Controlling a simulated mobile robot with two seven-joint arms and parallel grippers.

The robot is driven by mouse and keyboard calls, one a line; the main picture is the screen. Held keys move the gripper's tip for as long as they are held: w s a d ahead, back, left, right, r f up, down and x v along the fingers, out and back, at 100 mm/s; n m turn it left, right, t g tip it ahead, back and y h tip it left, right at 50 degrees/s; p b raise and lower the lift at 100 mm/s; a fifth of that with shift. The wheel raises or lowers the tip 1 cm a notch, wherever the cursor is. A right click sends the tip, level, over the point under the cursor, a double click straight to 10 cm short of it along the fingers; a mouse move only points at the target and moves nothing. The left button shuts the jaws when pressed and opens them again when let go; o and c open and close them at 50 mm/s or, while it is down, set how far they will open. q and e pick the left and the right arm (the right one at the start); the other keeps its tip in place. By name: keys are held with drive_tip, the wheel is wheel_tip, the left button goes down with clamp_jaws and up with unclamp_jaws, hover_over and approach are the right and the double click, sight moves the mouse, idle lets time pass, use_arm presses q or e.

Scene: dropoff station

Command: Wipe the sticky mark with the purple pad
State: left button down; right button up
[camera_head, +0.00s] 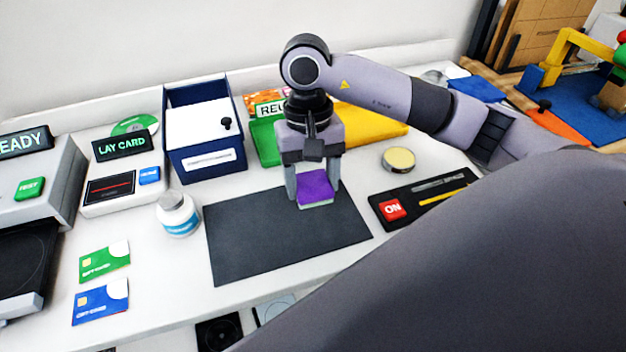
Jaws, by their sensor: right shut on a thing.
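The purple pad (315,188) is held between the fingers of my right gripper (314,190). The gripper points down and is shut on the pad over the upper right part of a dark grey mat (260,240). I cannot tell whether the pad touches the mat. No sticky mark shows on the visible part of the mat; the pad and gripper hide a patch of it. My left gripper is not in view.
A white jar (178,214) stands at the mat's left edge. A green card (104,262) and a blue card (101,302) lie left of it. A dark blue box (204,130) stands behind. A black tray with a red ON button (392,209) and a round tin (398,160) are at right.

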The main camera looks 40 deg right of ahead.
drive_tip(key=shift+r+p, duration=0.55)
drive_tip(key=shift+r, duration=0.85)
drive_tip(key=shift+a, duration=0.1)
